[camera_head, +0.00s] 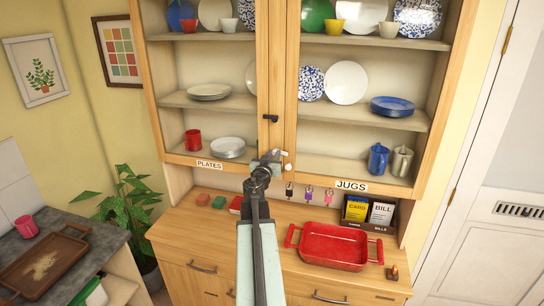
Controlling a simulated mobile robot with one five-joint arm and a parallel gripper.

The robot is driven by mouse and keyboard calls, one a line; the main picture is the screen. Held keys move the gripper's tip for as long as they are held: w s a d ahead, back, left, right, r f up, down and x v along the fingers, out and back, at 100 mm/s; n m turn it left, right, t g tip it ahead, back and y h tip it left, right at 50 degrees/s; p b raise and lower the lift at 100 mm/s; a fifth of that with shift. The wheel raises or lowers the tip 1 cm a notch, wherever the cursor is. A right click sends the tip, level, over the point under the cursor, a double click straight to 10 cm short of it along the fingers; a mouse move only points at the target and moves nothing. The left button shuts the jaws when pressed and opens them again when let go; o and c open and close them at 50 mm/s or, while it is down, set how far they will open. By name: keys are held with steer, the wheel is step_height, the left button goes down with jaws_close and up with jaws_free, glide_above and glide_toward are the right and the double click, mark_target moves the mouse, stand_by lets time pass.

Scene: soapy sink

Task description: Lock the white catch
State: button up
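A tall wooden cupboard (290,70) with two glazed door frames stands ahead, and the doors look shut. A small white part (287,167), which looks like the white catch, shows low where the doors meet, just right of my gripper. My gripper (270,156) is at the end of my raised arm, in front of the lower door frames. It overlaps the catch area, and I cannot tell whether it touches the catch. Its fingers are too small and blended to show open or shut. A dark latch (270,118) sits higher on the door frames. The catch's position is unclear.
A red baking dish (333,246), a card and bill holder (369,214) and small coloured blocks (219,201) are on the counter. A plant (130,200) and a tray (45,262) are at left.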

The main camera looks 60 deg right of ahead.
jaws_close()
steer(key=shift+n, duration=1.6)
steer(key=o, duration=0.7)
jaws_free()
steer(key=shift+o, duration=0.2)
